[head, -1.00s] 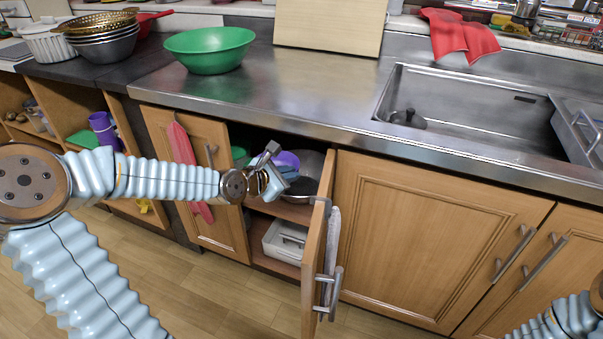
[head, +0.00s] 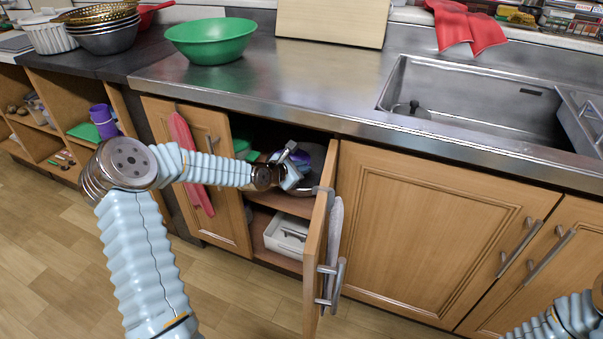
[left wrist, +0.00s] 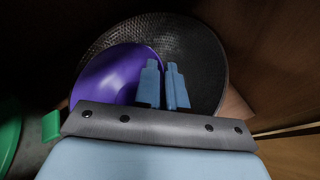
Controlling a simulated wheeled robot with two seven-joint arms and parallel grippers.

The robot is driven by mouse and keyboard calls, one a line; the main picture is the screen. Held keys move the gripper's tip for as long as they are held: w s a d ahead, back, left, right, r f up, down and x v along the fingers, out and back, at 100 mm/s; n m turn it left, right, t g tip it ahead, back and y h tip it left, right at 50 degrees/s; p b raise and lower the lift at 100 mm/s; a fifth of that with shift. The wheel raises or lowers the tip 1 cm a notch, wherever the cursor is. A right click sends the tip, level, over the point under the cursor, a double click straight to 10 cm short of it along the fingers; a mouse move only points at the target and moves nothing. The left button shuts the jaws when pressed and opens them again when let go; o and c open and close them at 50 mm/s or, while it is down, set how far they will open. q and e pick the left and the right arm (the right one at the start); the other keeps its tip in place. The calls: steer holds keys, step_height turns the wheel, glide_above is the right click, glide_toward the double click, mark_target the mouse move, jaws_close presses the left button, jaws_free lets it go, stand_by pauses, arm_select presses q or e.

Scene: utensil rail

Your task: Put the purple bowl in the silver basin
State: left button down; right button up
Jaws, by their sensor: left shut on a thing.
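The purple bowl (head: 288,156) is inside the open cabinet under the counter, mostly hidden behind my left gripper (head: 297,170). In the left wrist view the bowl (left wrist: 115,75) is tilted, with its right edge at my left fingers (left wrist: 165,85), which are shut on it. The silver basin (left wrist: 195,50), round with a textured inner face, is behind the bowl and fingers in that view. The basin (head: 319,157) also shows in the head view, partly hidden. The bowl overlaps the basin in view; I cannot tell whether it touches it. My right gripper is out of view.
An open cabinet door (head: 318,245) stands just right of my left gripper. A green item (left wrist: 8,135) is left of the bowl. A white container (head: 287,235) is on the lower shelf. The counter edge (head: 300,122) is above.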

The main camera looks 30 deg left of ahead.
arm_select(q)
steer(key=shift+f, duration=1.3)
steer(key=c, duration=1.2)
jaws_free()
steer(key=shift+r, duration=0.1)
steer(key=shift+r, duration=0.2)
steer(key=shift+s+a+r, duration=0.1)
steer(key=shift+s+r, duration=0.15)
steer(key=shift+s, duration=0.05)
steer(key=p+v, duration=0.1)
steer(key=v, duration=1)
steer(key=shift+s+p, duration=0.25)
steer(key=shift+p, duration=0.1)
